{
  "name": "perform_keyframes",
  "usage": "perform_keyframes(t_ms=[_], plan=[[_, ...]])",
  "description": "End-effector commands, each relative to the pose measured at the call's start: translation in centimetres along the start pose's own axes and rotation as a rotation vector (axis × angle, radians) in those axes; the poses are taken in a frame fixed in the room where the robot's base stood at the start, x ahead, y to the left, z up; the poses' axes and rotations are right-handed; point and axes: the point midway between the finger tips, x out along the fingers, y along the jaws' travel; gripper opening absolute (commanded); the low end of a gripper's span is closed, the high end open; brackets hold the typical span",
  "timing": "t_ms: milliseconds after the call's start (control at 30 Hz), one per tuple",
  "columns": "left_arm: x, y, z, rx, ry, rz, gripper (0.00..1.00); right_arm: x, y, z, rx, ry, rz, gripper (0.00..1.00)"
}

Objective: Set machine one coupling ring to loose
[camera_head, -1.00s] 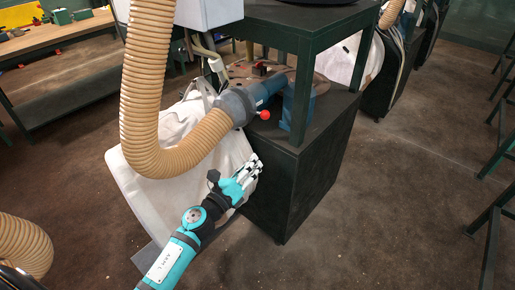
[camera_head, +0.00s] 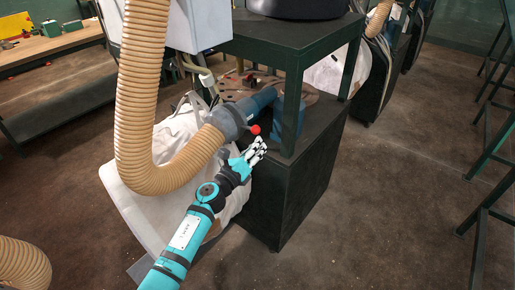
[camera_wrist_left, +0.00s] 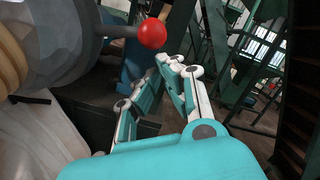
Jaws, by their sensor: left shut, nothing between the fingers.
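The grey coupling ring (camera_head: 228,120) joins the beige corrugated hose (camera_head: 145,100) to a blue pipe (camera_head: 262,98) on the dark machine. A short lever with a red ball knob (camera_head: 255,130) sticks out of the ring toward the right. My left gripper (camera_head: 258,148) is shut and empty just below the red knob, apart from it as far as I can tell. In the left wrist view, the red knob (camera_wrist_left: 152,33) is above and left of the closed fingertips (camera_wrist_left: 172,62), and the grey ring (camera_wrist_left: 65,45) fills the upper left. My right gripper is not in view.
A white bulk bag (camera_head: 170,150) hangs below the hose. A dark green frame and cabinet (camera_head: 290,190) stand right of my gripper. A workbench (camera_head: 50,45) is at the back left. Open floor (camera_head: 400,170) lies to the right.

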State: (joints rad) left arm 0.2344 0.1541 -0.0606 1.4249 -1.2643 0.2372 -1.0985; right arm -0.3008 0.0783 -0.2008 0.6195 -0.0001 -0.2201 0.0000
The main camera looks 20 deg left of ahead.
Motion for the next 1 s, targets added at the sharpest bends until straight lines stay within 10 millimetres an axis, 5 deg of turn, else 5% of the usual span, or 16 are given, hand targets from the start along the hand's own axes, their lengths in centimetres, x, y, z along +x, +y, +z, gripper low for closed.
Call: perform_keyframes(t_ms=[767, 1000], plan=[[0.1, -0.8, 1.3, -0.089, -0.001, 0.012, 0.0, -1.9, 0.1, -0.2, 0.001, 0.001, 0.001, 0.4], [0.1, -1.2, 2.9, -0.173, -0.001, 0.023, 0.0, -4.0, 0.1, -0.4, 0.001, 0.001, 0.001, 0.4]])
